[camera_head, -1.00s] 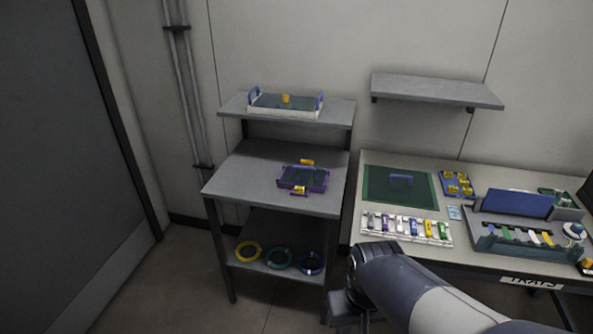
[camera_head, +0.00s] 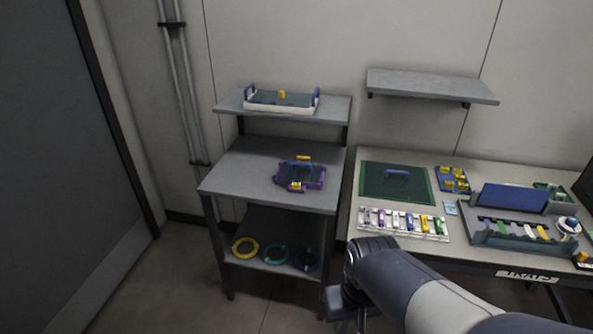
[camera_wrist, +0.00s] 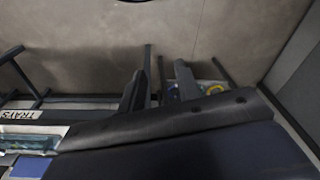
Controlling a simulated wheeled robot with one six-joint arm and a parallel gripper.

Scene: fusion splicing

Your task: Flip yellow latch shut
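A purple tray (camera_head: 314,183) with a blue handle sits on the grey cart's middle shelf. A yellow latch piece (camera_head: 296,187) is at its front edge and another yellow piece (camera_head: 304,158) is at its back edge. They are too small to tell whether either is shut. A white tray (camera_head: 280,107) with blue ends and a yellow piece (camera_head: 282,95) stands on the top shelf. My gripper (camera_wrist: 160,82) shows in the wrist view with two dark fingers apart and nothing between them. It is away from the trays, which that view does not show.
The cart (camera_head: 240,180) has bare shelf left of the purple tray, with coils (camera_head: 275,254) below. The workbench (camera_head: 400,250) at right holds a green mat (camera_head: 370,190), a rack of coloured pieces (camera_head: 388,219) and a blue-lidded device (camera_head: 510,200). A wall shelf (camera_head: 430,86) is empty.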

